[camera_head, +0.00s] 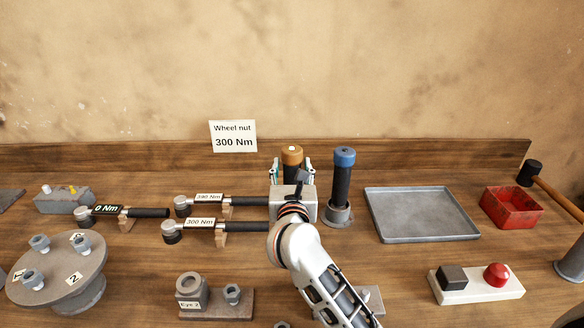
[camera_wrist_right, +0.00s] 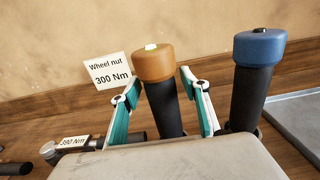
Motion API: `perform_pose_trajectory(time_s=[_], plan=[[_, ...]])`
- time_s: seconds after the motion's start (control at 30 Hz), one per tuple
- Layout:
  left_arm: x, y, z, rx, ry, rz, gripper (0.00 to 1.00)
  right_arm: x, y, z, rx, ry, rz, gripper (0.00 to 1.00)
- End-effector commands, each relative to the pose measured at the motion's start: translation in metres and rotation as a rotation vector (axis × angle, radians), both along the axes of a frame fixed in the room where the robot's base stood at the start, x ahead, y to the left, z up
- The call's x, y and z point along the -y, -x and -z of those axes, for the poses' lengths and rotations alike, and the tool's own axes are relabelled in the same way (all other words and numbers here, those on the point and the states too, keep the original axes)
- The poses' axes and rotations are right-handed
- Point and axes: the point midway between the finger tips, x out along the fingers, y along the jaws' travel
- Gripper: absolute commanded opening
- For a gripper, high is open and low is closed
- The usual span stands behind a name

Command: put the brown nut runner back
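The brown nut runner (camera_head: 291,155) stands upright at the back middle of the bench, with an orange-brown cap and a dark body; it also shows in the right wrist view (camera_wrist_right: 155,62). My right gripper (camera_head: 293,168) is around it. In the wrist view its two teal-padded fingers (camera_wrist_right: 162,78) stand on either side of the dark body, with a narrow gap to it on each side, so it looks open. The runner's foot and whatever it stands on are hidden behind my gripper. My left gripper is not in view.
A blue-capped runner (camera_head: 343,175) stands in a grey round holder (camera_head: 338,215), close to the right of my right gripper. Torque wrenches (camera_head: 245,201) lie on wooden rests to the left. A grey tray (camera_head: 420,214), a red bin (camera_head: 511,208) and a button box (camera_head: 476,284) are to the right.

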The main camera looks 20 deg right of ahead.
Motion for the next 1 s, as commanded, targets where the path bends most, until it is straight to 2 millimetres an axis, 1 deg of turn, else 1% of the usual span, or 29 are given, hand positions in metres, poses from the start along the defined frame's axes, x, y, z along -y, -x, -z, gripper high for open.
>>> perform_pose_trajectory(time_s=[0.17,0.27,0.33,0.37,0.43,0.7,0.8,0.9,1.0], plan=[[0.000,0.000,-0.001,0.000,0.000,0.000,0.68,0.000,0.000,-0.001,0.000,0.000,0.000,0.45],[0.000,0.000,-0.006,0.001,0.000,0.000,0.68,0.000,0.000,-0.008,0.001,-0.001,0.000,0.45],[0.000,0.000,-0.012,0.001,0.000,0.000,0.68,0.000,0.000,-0.016,0.001,-0.001,0.000,0.45],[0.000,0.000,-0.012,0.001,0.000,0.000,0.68,-0.001,0.003,-0.015,0.000,-0.001,-0.001,0.45],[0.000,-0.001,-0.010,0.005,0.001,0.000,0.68,-0.006,0.018,-0.010,-0.001,-0.003,-0.002,0.45],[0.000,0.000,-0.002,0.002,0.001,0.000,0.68,-0.022,0.075,-0.009,-0.002,-0.004,-0.001,0.45],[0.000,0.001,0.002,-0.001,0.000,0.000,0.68,-0.027,0.091,-0.010,-0.001,-0.003,-0.001,0.45],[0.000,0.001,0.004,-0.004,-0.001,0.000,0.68,-0.030,0.103,-0.010,-0.002,-0.002,-0.001,0.45],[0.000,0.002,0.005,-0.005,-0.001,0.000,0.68,-0.032,0.111,-0.010,-0.001,-0.001,0.000,0.45]])
